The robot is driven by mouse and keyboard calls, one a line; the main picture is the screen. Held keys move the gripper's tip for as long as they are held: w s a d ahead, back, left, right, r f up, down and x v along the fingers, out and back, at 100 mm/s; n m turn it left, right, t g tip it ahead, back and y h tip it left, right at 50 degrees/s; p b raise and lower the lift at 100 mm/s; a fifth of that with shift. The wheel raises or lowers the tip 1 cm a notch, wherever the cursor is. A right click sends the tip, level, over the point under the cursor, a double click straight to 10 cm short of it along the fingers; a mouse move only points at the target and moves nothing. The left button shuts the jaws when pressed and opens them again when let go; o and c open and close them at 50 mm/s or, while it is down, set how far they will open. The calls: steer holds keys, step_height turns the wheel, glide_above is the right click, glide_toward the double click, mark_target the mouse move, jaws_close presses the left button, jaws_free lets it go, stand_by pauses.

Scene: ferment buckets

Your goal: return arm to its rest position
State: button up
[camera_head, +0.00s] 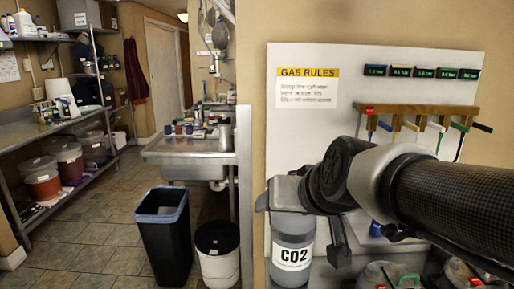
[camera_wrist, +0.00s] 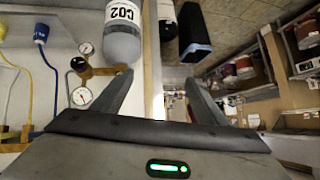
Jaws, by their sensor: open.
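My gripper (camera_wrist: 160,78) shows in the wrist view with its two dark fingers spread apart and nothing between them. My arm (camera_head: 440,195) reaches in from the right in the head view, in front of the white gas panel (camera_head: 300,130). The wrist end is above and in front of the grey CO2 cylinder (camera_head: 292,258), hiding its top. In the wrist view the cylinder (camera_wrist: 122,35) lies beyond the left finger; I cannot tell whether they touch.
A brass regulator with gauges (camera_wrist: 81,96) and blue and yellow hoses sit at the wrist view's left. A black bin (camera_head: 167,240) and a white bucket (camera_head: 217,255) stand left of the cylinder. A sink (camera_head: 190,155) and bucket shelves (camera_head: 60,190) are farther back; open tiled floor lies between.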

steer(key=s+d+f+g+h, duration=0.1)
steer(key=s+d+f, duration=0.15)
steer(key=s, duration=0.25)
steer(key=s+d+f+m+g+h, duration=0.1)
steer(key=s+d+f+g, duration=0.15)
steer(key=s, duration=0.25)
steer(key=s+d+f+g+h, duration=0.1)
steer(key=s+d+f, duration=0.1)
steer(key=s+d, duration=0.25)
step_height(320, 180, up, 14)
steer(key=a+p, duration=0.1)
steer(key=p, duration=1.2)
steer(key=shift+s+f+t, duration=0.1)
steer(key=shift+t, duration=0.15)
